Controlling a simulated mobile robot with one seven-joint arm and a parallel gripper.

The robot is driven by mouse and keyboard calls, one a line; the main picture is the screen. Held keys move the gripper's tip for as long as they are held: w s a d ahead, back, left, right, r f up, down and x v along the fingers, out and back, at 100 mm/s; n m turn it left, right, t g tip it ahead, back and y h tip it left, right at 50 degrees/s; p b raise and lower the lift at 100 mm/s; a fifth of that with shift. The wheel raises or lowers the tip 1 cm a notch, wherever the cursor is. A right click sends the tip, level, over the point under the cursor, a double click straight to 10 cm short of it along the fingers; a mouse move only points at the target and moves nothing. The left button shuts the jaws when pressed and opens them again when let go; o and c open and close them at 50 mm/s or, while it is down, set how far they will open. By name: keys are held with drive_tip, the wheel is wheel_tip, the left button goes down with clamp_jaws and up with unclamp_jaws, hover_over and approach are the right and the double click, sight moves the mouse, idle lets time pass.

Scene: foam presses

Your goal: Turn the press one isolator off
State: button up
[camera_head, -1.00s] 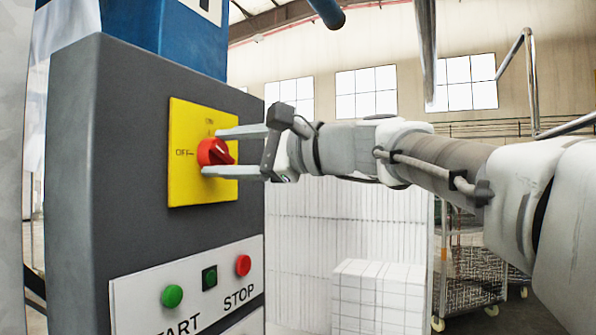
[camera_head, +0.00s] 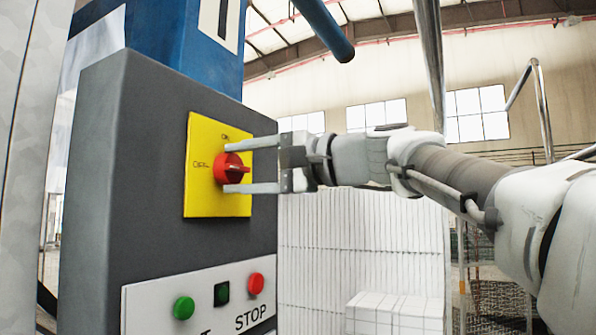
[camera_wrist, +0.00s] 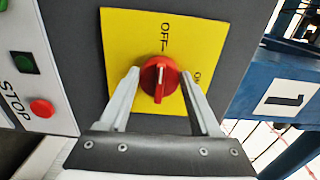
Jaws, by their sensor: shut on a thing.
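The press one isolator is a red rotary knob (camera_head: 229,169) on a yellow plate (camera_head: 203,199) fixed to the dark grey cabinet. The plate reads OFF at the left and ON at the top in the head view. My gripper (camera_head: 228,168) reaches in from the right, one finger above and one below the knob, shut on it. In the wrist view my gripper (camera_wrist: 158,76) has a finger on each side of the knob (camera_wrist: 159,78). Its raised handle, with a white mark, points roughly toward OFF. The exact finger contact is hard to see.
Below the plate, a white panel (camera_head: 150,308) carries a green START button (camera_head: 183,307), a dark green square (camera_head: 221,293) and a red STOP button (camera_head: 256,283). A blue column (camera_head: 185,45) stands above the cabinet. White blocks (camera_head: 365,240) stand behind, at the right.

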drive_tip(key=o, duration=1.4)
drive_tip(key=shift+c, duration=0.2)
drive_tip(key=v, duration=1.7)
drive_tip(key=shift+d+b, duration=0.2)
drive_tip(key=shift+b, duration=0.1)
drive_tip(key=shift+s+f, duration=0.1)
wheel_tip(320, 180, down, 20)
drive_tip(key=s+d+h+p, duration=0.2)
drive_tip(key=s+h+p, duration=0.15)
drive_tip(key=h, duration=0.45)
drive_tip(key=s+d+f+n+h+p, duration=0.1)
drive_tip(key=s+d+f+h, duration=0.2)
drive_tip(key=f, duration=0.3)
drive_tip(key=s+d+f+n+h+p, duration=0.1)
drive_tip(key=s+d+f+n+h, duration=0.1)
drive_tip(key=f, duration=0.4)
drive_tip(key=s+d+f+n+g+h+p, duration=0.1)
drive_tip(key=s+d+f+h+p, duration=0.1)
drive_tip(key=f, duration=0.4)
drive_tip(key=shift+s+d+h, duration=0.8)
drive_tip(key=shift+d, duration=0.25)
